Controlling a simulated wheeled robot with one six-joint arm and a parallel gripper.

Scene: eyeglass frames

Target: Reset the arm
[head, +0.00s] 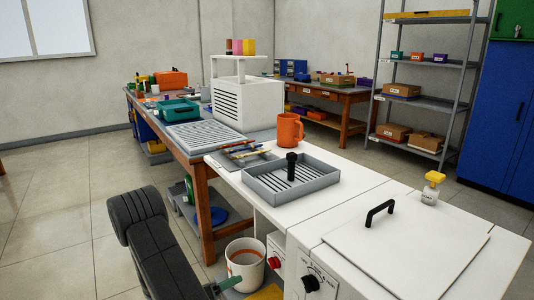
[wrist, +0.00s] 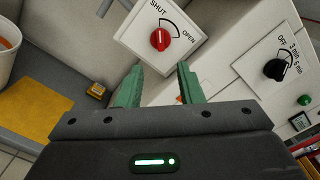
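My gripper (wrist: 161,72) shows two green fingers spread apart with nothing between them in the wrist view. Just beyond the fingertips is a red knob (wrist: 160,40) on a white panel marked SHUT and OPEN. I see a gap between fingers and knob, with no clear contact. In the head view my dark arm (head: 155,240) reaches low from the left, and the green fingers of my gripper (head: 226,284) show near the bottom, left of the red knob (head: 276,263).
A black dial (wrist: 276,69) is right of the red knob. A bucket (head: 245,262) stands close to my gripper. Above are the white counter (head: 350,185), a grey tray (head: 292,190) with a black handle, an orange mug (head: 290,130) and a lidded unit (head: 405,250). Floor at left is clear.

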